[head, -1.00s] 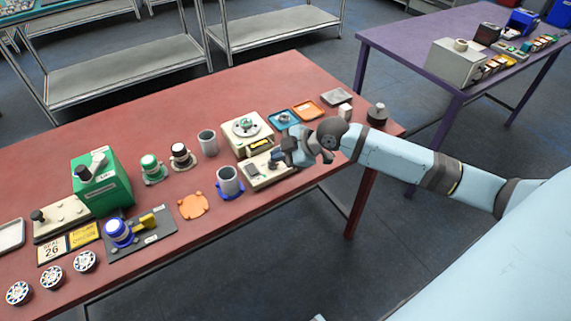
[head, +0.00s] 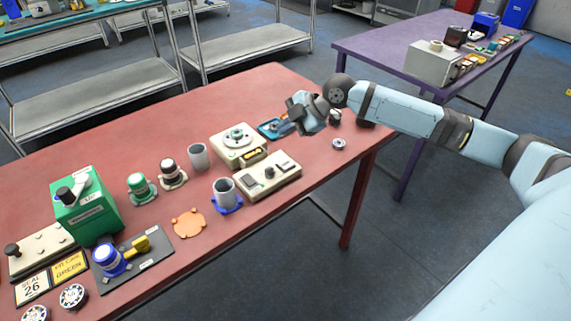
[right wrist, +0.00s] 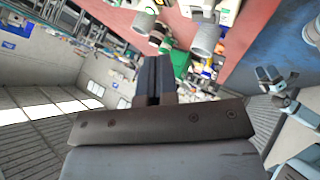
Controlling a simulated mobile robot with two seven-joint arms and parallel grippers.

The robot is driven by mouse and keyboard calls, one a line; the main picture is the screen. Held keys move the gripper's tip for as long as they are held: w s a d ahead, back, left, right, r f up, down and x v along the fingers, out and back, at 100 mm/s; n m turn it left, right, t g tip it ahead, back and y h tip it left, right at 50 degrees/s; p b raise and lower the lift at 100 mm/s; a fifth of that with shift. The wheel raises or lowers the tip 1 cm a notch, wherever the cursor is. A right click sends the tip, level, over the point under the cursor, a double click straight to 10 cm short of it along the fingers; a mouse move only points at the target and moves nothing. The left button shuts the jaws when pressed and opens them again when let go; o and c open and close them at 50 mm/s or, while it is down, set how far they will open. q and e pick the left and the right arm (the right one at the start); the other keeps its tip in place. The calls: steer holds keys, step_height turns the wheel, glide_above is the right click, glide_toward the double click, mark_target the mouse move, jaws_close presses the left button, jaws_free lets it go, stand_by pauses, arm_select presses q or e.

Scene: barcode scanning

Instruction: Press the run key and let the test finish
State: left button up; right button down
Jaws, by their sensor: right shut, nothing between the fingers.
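A beige unit (head: 268,176) with a dark window, a dark knob and small keys lies at the front of the red table. It is fully uncovered; which key is the run key is too small to tell. A beige unit with a round dial (head: 238,140) stands just behind it. My right gripper (head: 297,112) is raised above the table, up and right of the beige unit, and touches no key. Its fingers are together and empty in the right wrist view (right wrist: 152,80). What looks like my left gripper (right wrist: 272,82) shows small there, its jaws unclear.
A grey cup in a blue holder (head: 226,194) and an orange mat (head: 188,223) lie left of the unit. A blue tray (head: 268,129) lies partly behind my right gripper. A small round piece (head: 339,144) lies to the right.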

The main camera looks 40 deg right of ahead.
mark_target(286, 165)
step_height(286, 165, down, 4)
steer(key=b, duration=0.4)
step_height(286, 165, down, 3)
steer(key=b, duration=0.3)
steer(key=shift+r, duration=0.1)
steer(key=shift+f, duration=0.95)
arm_select(q)
steer(key=shift+w+d+f+t, duration=0.15)
steer(key=shift+d+f+t, duration=0.1)
steer(key=shift+f, duration=0.25)
steer(key=shift+w+d+f+t, duration=0.15)
steer(key=shift+f+t, duration=0.1)
steer(key=shift+f, duration=0.2)
steer(key=shift+a, duration=0.15)
arm_select(e)
steer(key=shift+f, duration=0.15)
